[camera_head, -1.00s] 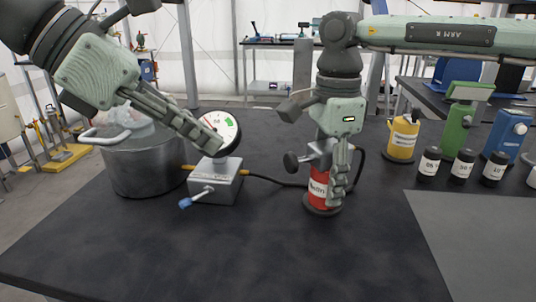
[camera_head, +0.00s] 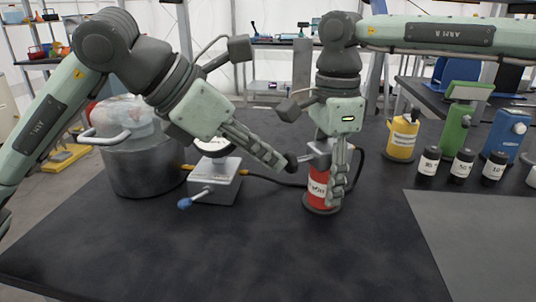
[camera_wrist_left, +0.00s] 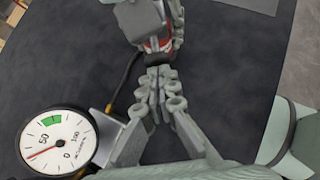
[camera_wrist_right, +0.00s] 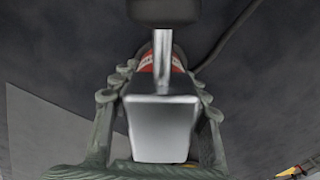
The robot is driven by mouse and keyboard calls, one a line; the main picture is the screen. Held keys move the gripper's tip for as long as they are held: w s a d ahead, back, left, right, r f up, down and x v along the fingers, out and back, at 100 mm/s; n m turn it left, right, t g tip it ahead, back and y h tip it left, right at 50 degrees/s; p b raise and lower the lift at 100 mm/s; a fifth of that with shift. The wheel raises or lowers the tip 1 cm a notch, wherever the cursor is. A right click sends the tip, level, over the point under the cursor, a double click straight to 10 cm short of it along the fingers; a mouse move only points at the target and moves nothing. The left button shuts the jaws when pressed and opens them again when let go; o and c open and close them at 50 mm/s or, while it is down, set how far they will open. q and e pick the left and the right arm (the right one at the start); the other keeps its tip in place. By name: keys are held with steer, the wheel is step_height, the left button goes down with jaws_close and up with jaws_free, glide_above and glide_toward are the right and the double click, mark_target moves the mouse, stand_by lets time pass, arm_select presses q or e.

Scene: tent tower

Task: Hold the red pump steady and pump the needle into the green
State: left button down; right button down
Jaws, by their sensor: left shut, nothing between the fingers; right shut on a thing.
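The red pump (camera_head: 318,187) stands upright on the dark table, with a grey metal head and a black handle knob (camera_head: 291,160). My right gripper (camera_head: 338,195) is shut around the pump from above; the right wrist view shows its fingers on both sides of the pump head (camera_wrist_right: 160,125). My left gripper (camera_head: 280,163) is shut and empty, its fingertips close beside the knob; touching cannot be told. The gauge (camera_wrist_left: 58,140) shows its red needle toward the lower left, outside the green zone (camera_wrist_left: 50,121). In the head view my left gripper partly hides the gauge (camera_head: 212,143).
A grey block (camera_head: 215,186) with a blue-tipped valve handle carries the gauge; a hose runs from it toward the pump. A metal pot (camera_head: 143,170) is at left. Yellow (camera_head: 403,138), green (camera_head: 458,128) and blue (camera_head: 505,135) devices and black bottles stand at right. The front table is clear.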

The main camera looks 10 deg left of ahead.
arm_select(q)
steer(key=shift+d, duration=0.1)
steer(key=shift+w+d, duration=0.45)
steer(key=shift+d, duration=0.2)
steer(key=shift+w+d, duration=0.4)
steer(key=shift+d, duration=0.2)
steer(key=shift+a, duration=0.1)
arm_select(e)
steer(key=shift+a, duration=0.1)
arm_select(q)
steer(key=shift+s+a, duration=0.2)
steer(key=shift+a, duration=0.05)
glide_toward(289, 153)
steer(key=s+a, duration=0.1)
steer(key=a, duration=0.1)
steer(key=s+a, duration=0.1)
steer(key=shift+s+a+r, duration=0.15)
steer(key=shift+a+r, duration=0.05)
steer(key=shift+a, duration=0.15)
